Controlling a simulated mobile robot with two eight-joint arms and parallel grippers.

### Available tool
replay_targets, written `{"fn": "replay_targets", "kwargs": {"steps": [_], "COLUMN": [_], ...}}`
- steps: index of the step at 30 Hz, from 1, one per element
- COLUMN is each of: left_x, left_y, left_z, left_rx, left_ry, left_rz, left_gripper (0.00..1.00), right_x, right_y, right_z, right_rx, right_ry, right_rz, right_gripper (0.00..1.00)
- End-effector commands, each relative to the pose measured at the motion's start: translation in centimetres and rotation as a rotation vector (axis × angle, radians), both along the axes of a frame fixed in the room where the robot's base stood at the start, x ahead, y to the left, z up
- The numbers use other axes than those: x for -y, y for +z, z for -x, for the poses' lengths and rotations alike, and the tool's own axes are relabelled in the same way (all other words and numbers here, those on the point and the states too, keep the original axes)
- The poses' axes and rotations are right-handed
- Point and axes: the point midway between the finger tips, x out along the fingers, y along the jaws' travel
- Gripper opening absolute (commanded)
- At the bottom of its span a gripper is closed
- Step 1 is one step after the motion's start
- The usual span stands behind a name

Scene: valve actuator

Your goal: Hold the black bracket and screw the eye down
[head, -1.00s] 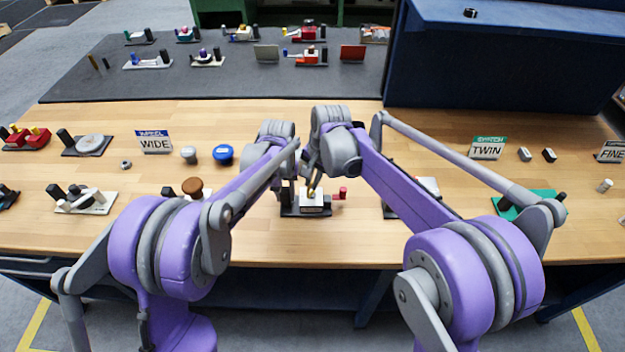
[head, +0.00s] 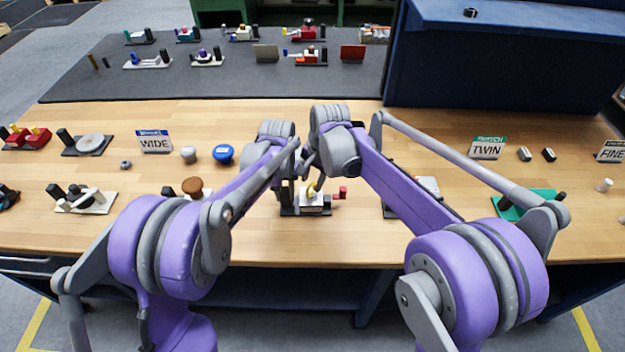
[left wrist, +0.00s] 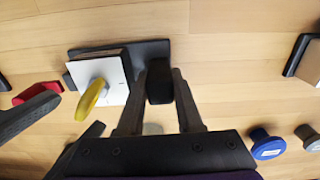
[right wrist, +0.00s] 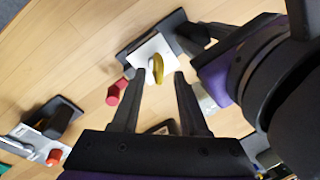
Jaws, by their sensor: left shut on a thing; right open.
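The black bracket (left wrist: 160,82) stands at one end of a dark base plate (head: 291,212). My left gripper (left wrist: 160,86) is shut on it; in the head view the left gripper (head: 287,188) is partly hidden by my arm. Beside the bracket is a white-topped block (head: 312,203) on the same plate. The yellow eye (left wrist: 92,98) stands on the block's top; it also shows in the head view (head: 311,190) and right wrist view (right wrist: 158,68). My right gripper (right wrist: 160,72) is open, its fingertips on either side of the eye in that picture. I cannot tell whether they touch it.
A red knob-like piece (head: 343,191) lies just right of the plate. A brown knob (head: 192,186), a blue knob (head: 223,154) and a grey knob (head: 189,154) stand to the left. A WIDE sign (head: 155,142) stands behind. The wood in front of the plate is clear.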

Motion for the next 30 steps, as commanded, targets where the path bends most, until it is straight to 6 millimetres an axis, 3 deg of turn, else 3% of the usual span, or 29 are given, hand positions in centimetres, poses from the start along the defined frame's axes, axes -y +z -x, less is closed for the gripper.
{"fn": "replay_targets", "kwargs": {"steps": [16, 21, 30], "left_x": [0.0, 0.0, 0.0], "left_y": [-0.2, -0.2, -0.2], "left_z": [0.0, 0.0, 0.0], "left_rx": [0.0, 0.0, 0.0], "left_ry": [0.0, 0.0, 0.0], "left_rz": [0.0, 0.0, 0.0], "left_gripper": [0.0, 0.0, 0.0], "right_x": [1.6, 1.8, 1.9], "right_y": [9.8, 11.2, 11.4], "right_z": [1.3, 1.5, 1.6], "right_rx": [0.0, 0.0, 0.0], "right_ry": [-0.001, -0.001, -0.001], "right_rz": [0.0, 0.0, 0.0], "right_gripper": [0.43, 0.43, 0.43]}}
